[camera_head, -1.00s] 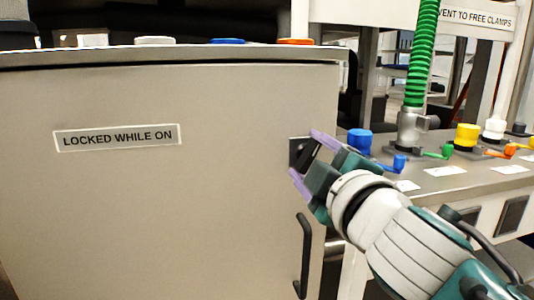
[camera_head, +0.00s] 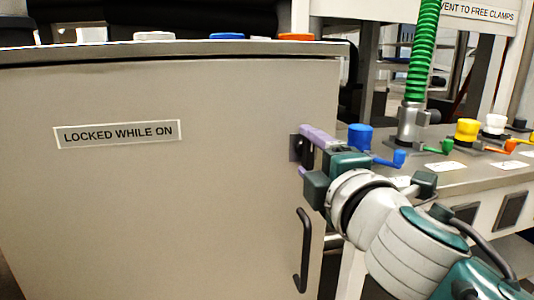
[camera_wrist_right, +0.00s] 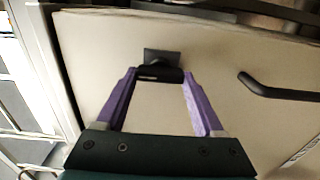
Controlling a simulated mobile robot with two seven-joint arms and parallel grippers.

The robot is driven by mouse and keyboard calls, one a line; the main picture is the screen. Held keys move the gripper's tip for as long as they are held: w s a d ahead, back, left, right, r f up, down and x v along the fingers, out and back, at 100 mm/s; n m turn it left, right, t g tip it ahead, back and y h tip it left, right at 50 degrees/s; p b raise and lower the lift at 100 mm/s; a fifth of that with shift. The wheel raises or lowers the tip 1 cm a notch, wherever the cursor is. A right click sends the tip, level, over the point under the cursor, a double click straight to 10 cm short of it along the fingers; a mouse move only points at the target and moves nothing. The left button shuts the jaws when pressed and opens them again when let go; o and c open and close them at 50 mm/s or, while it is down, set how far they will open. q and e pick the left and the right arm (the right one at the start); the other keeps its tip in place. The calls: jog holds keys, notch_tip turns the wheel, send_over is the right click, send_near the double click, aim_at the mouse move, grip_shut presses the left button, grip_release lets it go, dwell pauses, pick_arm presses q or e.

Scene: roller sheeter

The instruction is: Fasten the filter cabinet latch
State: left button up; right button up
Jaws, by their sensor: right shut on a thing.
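The filter cabinet (camera_head: 180,200) is a grey box with a "LOCKED WHILE ON" label (camera_head: 120,133), and its door looks closed. The latch (camera_head: 294,148) is a black turning handle on a dark square plate near the door's right edge. My right gripper (camera_head: 303,152) is shut on the latch handle, one purple finger above it and one below. In the right wrist view, the latch handle (camera_wrist_right: 160,75) spans between the fingertips, roughly parallel to the black door handle. The fingers partly hide the latch in the head view. My left gripper is not in view.
The black door handle (camera_head: 302,250) stands just below the latch and also shows in the right wrist view (camera_wrist_right: 280,91). To the right, a bench (camera_head: 480,176) carries coloured knobs, small levers and a green hose (camera_head: 422,50). The blue knob (camera_head: 360,137) is close behind my gripper.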

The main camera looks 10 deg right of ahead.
jog(key=o, duration=1.4)
jog(key=shift+s, duration=0.1)
jog(key=shift+s, duration=0.3)
jog(key=s, duration=0.9)
jog(key=shift+s+d+p, duration=0.1)
jog(key=shift+d+p, duration=0.1)
jog(key=shift+p, duration=0.2)
